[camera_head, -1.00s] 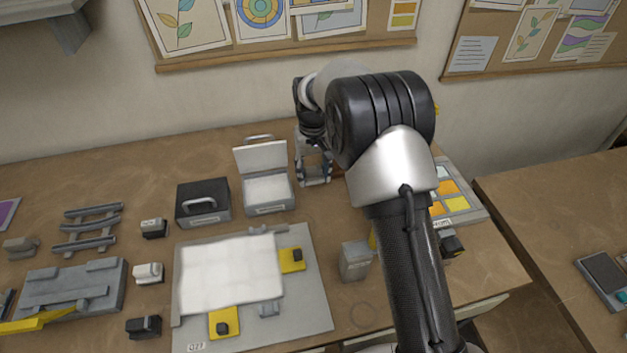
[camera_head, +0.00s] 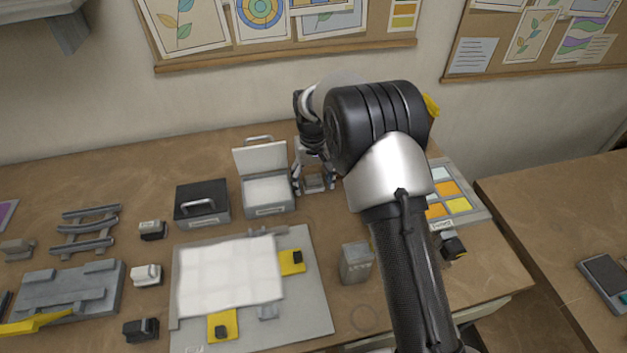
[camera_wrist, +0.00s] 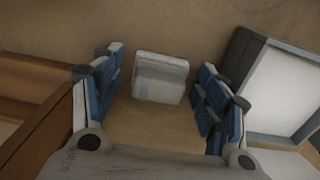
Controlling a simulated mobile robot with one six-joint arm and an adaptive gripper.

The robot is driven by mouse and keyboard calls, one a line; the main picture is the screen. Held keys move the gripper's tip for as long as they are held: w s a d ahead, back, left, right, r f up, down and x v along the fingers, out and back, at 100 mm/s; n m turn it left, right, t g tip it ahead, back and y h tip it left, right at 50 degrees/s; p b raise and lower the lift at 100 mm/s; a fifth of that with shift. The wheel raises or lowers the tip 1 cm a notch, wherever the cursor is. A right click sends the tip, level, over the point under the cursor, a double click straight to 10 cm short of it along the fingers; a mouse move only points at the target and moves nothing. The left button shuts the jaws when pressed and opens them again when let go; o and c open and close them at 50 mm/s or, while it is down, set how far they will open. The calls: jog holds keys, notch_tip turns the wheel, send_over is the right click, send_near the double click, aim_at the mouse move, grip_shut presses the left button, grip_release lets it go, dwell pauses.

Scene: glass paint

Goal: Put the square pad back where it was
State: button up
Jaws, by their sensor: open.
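A small pale, squarish block that looks like the pad (camera_wrist: 160,78) lies on the brown table between my fingers in the wrist view. It also shows as a small grey shape between the fingertips in the head view (camera_head: 314,183). My gripper (camera_head: 313,184) is open around it at the back of the table, right of the open box. In the wrist view my gripper (camera_wrist: 160,100) has blue-padded fingers on both sides of the block, with a gap on each side. My arm partly covers the view in the head camera.
The open white-lined box (camera_head: 267,208) stands close on the left, with a dark handled case (camera_head: 201,211) beyond it. A grey board (camera_head: 310,320) with a white sheet (camera_head: 230,275) lies in front. A grey canister (camera_head: 356,264) and a color palette (camera_head: 470,214) stand right.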

aim_at(313, 178)
notch_tip(313, 178, up, 12)
jog(key=p, duration=0.3)
jog(key=shift+r, duration=0.15)
jog(key=shift+s, duration=0.1)
dwell(0.5)
